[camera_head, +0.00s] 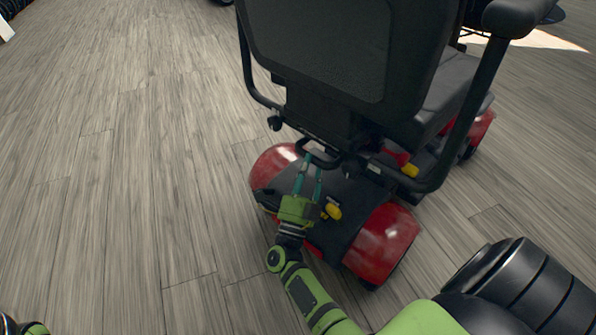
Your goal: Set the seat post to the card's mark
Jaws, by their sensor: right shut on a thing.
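A scooter stands with its back to me, with a black seat (318,45) above a red and black rear body (384,240). My right gripper (311,160) reaches in under the seat's back edge. Its teal fingers are shut on a black loop-shaped bar (330,162) just below the seat. The seat post is hidden under the seat and behind this bar, so its height and any marks cannot be read. I see no card in this view. A bit of my left arm shows in the bottom left corner, but its gripper is out of view.
A yellow knob or lever (332,210) sits on the rear body beside my right gripper. Another yellow part (410,170) shows under the seat's right side. The black armrest (515,15) overhangs at right. Wooden floor (110,170) is clear to the left.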

